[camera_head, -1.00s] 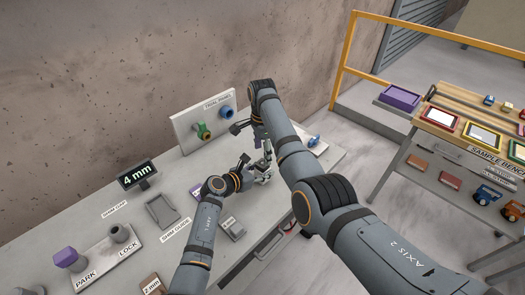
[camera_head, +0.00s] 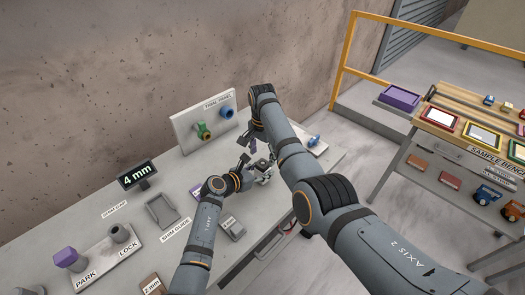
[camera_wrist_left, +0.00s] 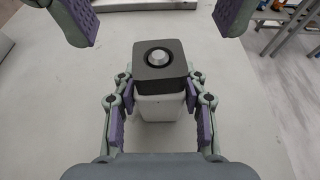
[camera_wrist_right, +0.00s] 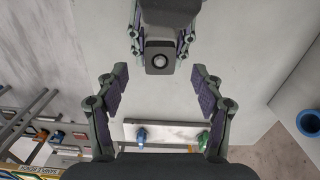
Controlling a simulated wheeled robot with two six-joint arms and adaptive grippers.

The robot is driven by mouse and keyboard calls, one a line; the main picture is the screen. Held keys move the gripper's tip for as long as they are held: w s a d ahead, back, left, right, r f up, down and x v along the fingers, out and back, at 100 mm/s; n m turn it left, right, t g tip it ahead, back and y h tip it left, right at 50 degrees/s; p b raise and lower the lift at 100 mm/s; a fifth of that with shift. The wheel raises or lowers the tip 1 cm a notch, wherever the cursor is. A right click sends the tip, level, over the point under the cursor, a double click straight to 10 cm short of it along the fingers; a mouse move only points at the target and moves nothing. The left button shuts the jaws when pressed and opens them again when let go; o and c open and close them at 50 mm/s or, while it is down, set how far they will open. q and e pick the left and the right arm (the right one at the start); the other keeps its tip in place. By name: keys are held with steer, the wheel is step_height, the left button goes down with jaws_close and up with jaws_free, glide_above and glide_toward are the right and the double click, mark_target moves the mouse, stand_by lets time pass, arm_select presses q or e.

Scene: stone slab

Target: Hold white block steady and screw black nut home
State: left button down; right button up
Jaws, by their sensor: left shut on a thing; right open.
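The white block (camera_wrist_left: 158,107) stands between the fingers of my left gripper (camera_wrist_left: 160,95), which is shut on it. The black nut (camera_wrist_left: 159,72) is a squarish dark piece on top of the block, with a round metal stud showing in its middle. Any gap beneath the nut cannot be told. My right gripper (camera_wrist_right: 160,88) is open and empty. In the right wrist view the nut (camera_wrist_right: 160,58) lies beyond its fingertips, apart from them. In the left wrist view its two fingers show at the top, clear of the nut. In the head view the block is partly hidden by the grippers.
An upright panel (camera_head: 184,139) with green and blue knobs stands behind the grippers. A display reading 4 mm (camera_head: 138,175), a grey tray-like guide (camera_head: 162,211) and a PARK/LOCK plate (camera_head: 104,258) are to the left. The bench's front edge is close to the block.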

mark_target(263, 163)
steer(key=shift+f, duration=1.75)
steer(key=c, duration=1.3)
